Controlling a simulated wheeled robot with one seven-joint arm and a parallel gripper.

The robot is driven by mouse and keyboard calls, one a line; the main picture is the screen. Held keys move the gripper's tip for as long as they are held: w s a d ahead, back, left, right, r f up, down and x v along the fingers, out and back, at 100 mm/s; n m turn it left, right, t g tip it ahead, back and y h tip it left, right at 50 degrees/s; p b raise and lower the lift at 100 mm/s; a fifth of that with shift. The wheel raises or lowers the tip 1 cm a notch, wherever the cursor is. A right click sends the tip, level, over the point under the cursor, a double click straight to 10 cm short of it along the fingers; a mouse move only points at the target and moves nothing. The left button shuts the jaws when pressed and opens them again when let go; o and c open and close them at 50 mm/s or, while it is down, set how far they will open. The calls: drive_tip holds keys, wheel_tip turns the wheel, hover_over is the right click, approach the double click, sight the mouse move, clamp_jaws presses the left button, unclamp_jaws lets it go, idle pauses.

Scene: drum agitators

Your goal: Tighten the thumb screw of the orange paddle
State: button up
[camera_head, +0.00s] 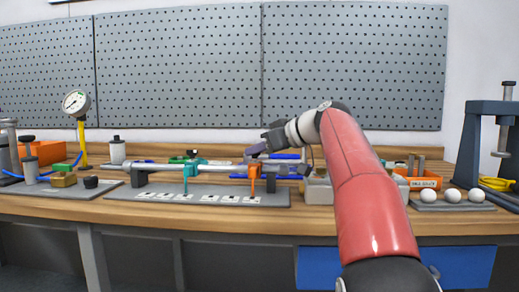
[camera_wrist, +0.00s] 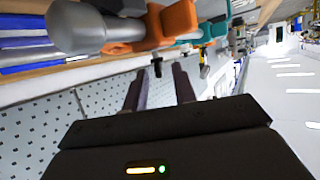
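The orange paddle (camera_head: 255,171) hangs near the right end of a grey horizontal shaft (camera_head: 218,168) above a grey mat. In the wrist view the orange paddle (camera_wrist: 178,20) shows at the top, beside the shaft's rounded grey end (camera_wrist: 85,27). A teal paddle (camera_head: 188,172) sits further left on the same shaft. My gripper (camera_head: 254,151) is just above the orange paddle in the head view. In the wrist view its dark fingers (camera_wrist: 158,88) are apart, with nothing visibly held. A small dark part (camera_wrist: 157,67) shows beyond the fingers; I cannot tell whether it is the thumb screw.
The mat (camera_head: 276,199) carries several white labels. A pressure gauge (camera_head: 76,103) stands at the left. An orange bin (camera_head: 425,180) and several white balls (camera_head: 452,195) are at the right, beside a dark press (camera_head: 478,150). A perforated panel (camera_head: 180,65) backs the bench.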

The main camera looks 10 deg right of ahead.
drive_tip(key=shift+c, duration=0.2)
clamp_jaws()
